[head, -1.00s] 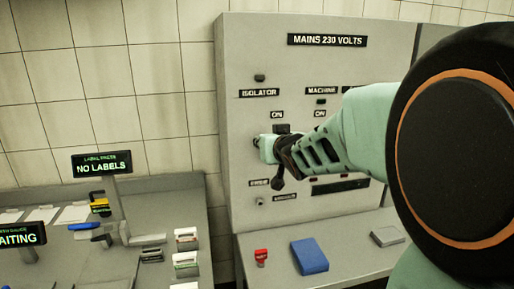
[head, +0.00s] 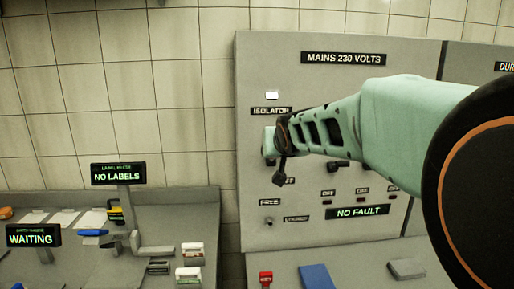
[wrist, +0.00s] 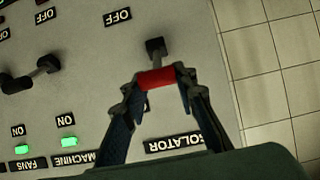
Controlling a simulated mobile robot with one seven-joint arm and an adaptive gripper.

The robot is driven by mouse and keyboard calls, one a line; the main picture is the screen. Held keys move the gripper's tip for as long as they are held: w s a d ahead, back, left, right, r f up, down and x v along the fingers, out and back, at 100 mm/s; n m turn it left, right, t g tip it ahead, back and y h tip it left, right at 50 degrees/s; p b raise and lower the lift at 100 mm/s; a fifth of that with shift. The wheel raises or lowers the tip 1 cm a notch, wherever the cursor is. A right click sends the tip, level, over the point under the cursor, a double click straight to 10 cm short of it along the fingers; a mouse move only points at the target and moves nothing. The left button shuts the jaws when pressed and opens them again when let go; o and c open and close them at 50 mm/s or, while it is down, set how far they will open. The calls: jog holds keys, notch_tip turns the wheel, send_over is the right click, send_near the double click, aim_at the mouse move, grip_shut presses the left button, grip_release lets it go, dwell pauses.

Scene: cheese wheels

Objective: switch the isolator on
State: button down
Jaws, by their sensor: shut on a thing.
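The isolator switch has a red handle (wrist: 157,78) on a black pivot (wrist: 155,46). In the wrist view my gripper (wrist: 158,80) is shut on the red handle, one finger at each end. The handle lies on the side of the pivot toward the ISOLATOR label (wrist: 175,140). The lamp (head: 272,96) above that label is lit white.
The grey panel (head: 420,90) also carries a lit NO FAULT display (head: 359,212) and other black switches (wrist: 30,75). Green lamps (wrist: 68,142) are lit by the MACHINE and FANS labels. A blue object (head: 316,277) and a red one (head: 266,278) lie on the ledge below.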

jog(key=shift+w+g+p, duration=0.1)
jog(key=shift+g+p, duration=0.2)
jog(key=shift+p, duration=0.45)
jog(key=shift+f, duration=0.15)
jog(key=c, duration=1.5)
grip_release()
jog(key=shift+r, duration=0.25)
notch_tip(320, 180, up, 10)
jog(key=shift+f, duration=0.1)
